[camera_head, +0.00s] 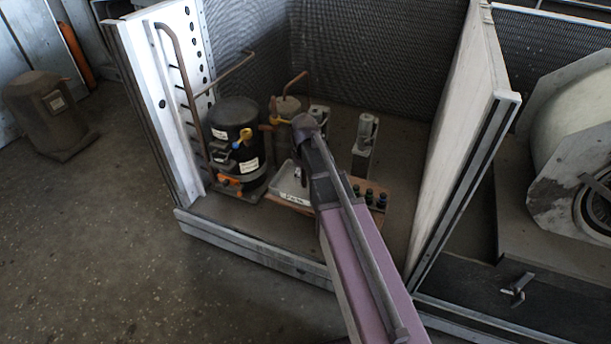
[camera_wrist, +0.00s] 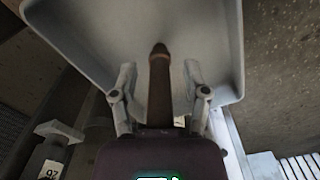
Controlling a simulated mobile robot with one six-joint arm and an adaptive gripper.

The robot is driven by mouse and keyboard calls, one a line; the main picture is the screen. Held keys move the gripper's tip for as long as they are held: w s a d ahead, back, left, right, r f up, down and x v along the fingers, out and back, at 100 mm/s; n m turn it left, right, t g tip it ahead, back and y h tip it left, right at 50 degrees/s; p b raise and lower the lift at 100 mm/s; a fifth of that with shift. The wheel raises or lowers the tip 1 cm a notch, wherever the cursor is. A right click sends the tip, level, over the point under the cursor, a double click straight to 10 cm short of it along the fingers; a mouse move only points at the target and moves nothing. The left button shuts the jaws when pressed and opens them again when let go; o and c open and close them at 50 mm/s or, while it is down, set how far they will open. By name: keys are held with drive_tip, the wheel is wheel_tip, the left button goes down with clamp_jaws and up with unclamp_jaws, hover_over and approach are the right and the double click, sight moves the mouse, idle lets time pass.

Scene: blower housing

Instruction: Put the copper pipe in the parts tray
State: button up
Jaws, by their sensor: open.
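The grey parts tray (camera_wrist: 205,35) fills the top of the wrist view. My gripper (camera_wrist: 159,78) is open, with a finger on each side of the pipe and a gap on both sides. I cannot tell whether the pipe rests on the tray. My arm hides the gripper in the head view.
A black compressor (camera_head: 235,145) with coloured fittings stands left of the tray. A wooden board (camera_head: 345,187) with small bottles (camera_head: 369,195) lies to the right, with a grey device (camera_head: 364,140) behind. Side panels (camera_head: 470,130) enclose the bay. Free floor lies at the front left.

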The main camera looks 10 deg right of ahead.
drive_tip(key=shift+r, duration=0.15)
wheel_tip(320, 180, up, 12)
drive_tip(key=p, duration=1.2)
idle(0.7)
drive_tip(key=s+m, duration=0.6)
drive_tip(key=s, duration=1)
drive_tip(key=shift+s, duration=0.4)
drive_tip(key=shift+a, duration=0.1)
